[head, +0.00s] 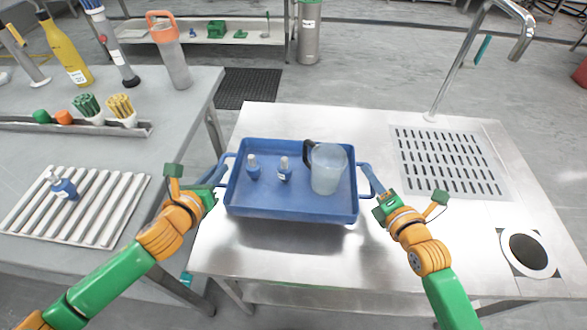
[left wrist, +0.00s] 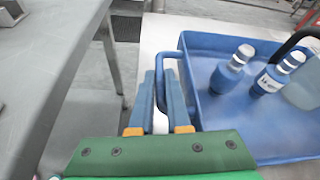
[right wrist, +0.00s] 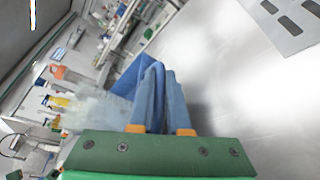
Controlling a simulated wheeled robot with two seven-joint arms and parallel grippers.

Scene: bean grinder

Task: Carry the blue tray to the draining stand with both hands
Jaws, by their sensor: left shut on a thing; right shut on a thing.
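The blue tray (head: 290,206) is level over the left part of the steel table; I cannot tell whether it touches the top. It holds two small blue bottles (head: 253,170) (head: 285,172) and a clear jug (head: 327,170) with a black handle, all upright. My left gripper (head: 219,172) is shut on the tray's left handle, also seen in the left wrist view (left wrist: 176,68). My right gripper (head: 372,180) is shut on the right handle, also seen in the right wrist view (right wrist: 157,80). A white ribbed rack (head: 90,205), possibly the draining stand, lies on the left grey table.
A slotted drain panel (head: 447,160) and a tall tap (head: 460,65) are at the steel table's right, with a round opening (head: 528,250) in front. A small blue bottle (head: 62,187) lies on the ribbed rack. A gap separates the two tables.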

